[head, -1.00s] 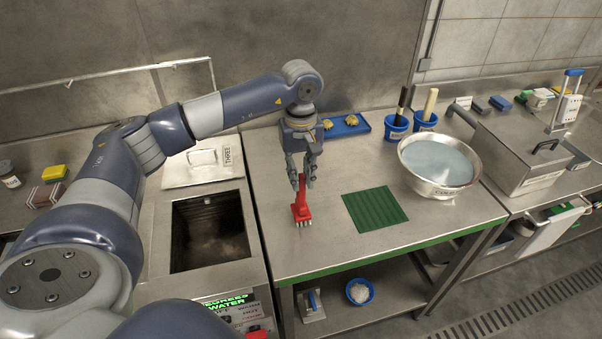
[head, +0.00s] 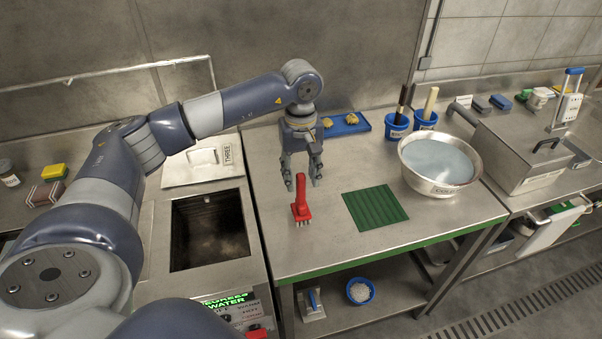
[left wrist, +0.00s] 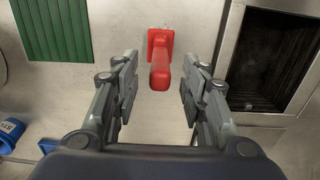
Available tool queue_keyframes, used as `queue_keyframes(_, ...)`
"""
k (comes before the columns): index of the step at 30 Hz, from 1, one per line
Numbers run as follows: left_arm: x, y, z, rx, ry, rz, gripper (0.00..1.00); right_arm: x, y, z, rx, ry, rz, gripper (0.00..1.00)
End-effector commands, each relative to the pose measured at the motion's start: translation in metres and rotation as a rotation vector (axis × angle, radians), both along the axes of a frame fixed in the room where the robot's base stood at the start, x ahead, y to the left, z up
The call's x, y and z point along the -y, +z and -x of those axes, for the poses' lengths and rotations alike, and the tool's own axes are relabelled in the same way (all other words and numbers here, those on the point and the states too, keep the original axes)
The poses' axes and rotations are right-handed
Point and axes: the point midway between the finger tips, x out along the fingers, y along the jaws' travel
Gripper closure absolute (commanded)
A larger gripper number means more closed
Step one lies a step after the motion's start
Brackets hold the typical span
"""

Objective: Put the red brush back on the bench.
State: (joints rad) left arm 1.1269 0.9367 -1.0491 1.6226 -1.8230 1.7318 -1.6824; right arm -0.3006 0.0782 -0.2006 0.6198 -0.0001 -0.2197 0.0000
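The red brush (head: 301,205) stands upright on the steel bench (head: 300,250), bristles down and handle up, left of the green mat. My left gripper (head: 302,182) is open just above and behind the brush, its fingers pointing down. In the left wrist view the red brush (left wrist: 160,62) lies between and beyond the two spread fingers (left wrist: 155,92), with gaps on both sides. My right gripper is not in view.
A green mat (head: 375,207) lies right of the brush. A metal bowl of water (head: 438,165), blue cups (head: 397,127) and a blue tray (head: 345,126) stand farther back. An open warmer well (head: 208,232) is at the left.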

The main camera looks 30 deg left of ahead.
Motion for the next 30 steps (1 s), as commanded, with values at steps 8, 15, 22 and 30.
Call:
queue_keyframes(8,0.000,0.001,0.000,0.000,0.000,0.000,0.59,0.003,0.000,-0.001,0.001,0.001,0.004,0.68)
queue_keyframes(15,0.000,0.032,-0.001,0.006,-0.001,0.001,0.59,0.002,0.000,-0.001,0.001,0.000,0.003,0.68)
queue_keyframes(22,0.000,0.082,-0.001,0.005,0.000,0.002,0.59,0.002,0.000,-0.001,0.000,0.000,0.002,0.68)
queue_keyframes(30,0.000,0.116,0.000,0.000,0.000,0.000,0.59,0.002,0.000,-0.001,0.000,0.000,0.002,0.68)
